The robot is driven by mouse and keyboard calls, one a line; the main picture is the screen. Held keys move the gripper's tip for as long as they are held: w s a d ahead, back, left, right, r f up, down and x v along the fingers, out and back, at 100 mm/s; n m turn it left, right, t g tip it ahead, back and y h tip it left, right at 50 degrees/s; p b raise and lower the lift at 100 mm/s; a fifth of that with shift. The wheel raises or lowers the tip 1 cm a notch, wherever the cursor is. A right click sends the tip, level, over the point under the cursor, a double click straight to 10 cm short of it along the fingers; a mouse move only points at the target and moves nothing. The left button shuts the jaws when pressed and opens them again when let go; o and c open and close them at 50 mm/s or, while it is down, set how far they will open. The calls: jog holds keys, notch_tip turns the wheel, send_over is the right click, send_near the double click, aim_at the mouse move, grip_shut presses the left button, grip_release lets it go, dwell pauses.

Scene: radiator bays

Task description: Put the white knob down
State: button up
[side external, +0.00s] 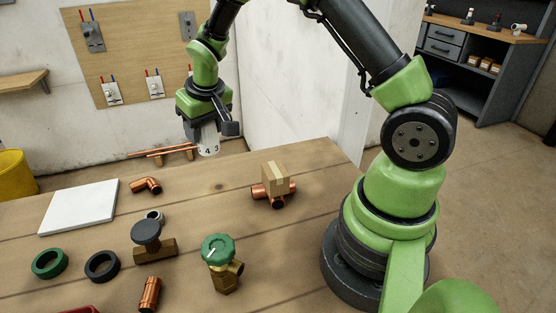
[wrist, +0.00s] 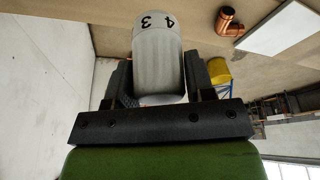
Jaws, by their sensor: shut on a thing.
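The white knob (side external: 208,140) is a ribbed cylinder with black numerals "4" and "3" near one end. My gripper (side external: 207,123) is shut on it and holds it in the air near the far edge of the wooden workbench (side external: 215,187). In the side view its numbered end points down, apart from the bench. In the wrist view the knob (wrist: 158,62) sits between my two dark fingers, with its plain end toward the gripper body.
Nearer are a brass valve with a green knob (side external: 218,250), a dark-capped valve (side external: 147,235), and green (side external: 49,264) and black rings (side external: 102,266). The bench middle is clear.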

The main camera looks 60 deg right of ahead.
jog(key=s+d+m+h, duration=0.1)
jog(key=s+d+m, duration=0.4)
jog(key=s+d, duration=1)
jog(key=shift+g, duration=0.4)
jog(key=shift+s+a+f+x, duration=0.1)
jog(key=shift+s+x, duration=0.2)
jog(key=shift+x, duration=1.3)
jog(key=shift+s+a+f+x, duration=0.1)
jog(key=shift+s+x, duration=0.15)
jog(key=shift+x, duration=1.4)
jog(key=shift+s+a+f+x, duration=0.1)
jog(key=shift+s+x, duration=0.2)
jog(key=shift+x, duration=1.3)
jog(key=shift+f, duration=0.1)
jog(key=o, duration=1)
jog(key=shift+c, duration=0.2)
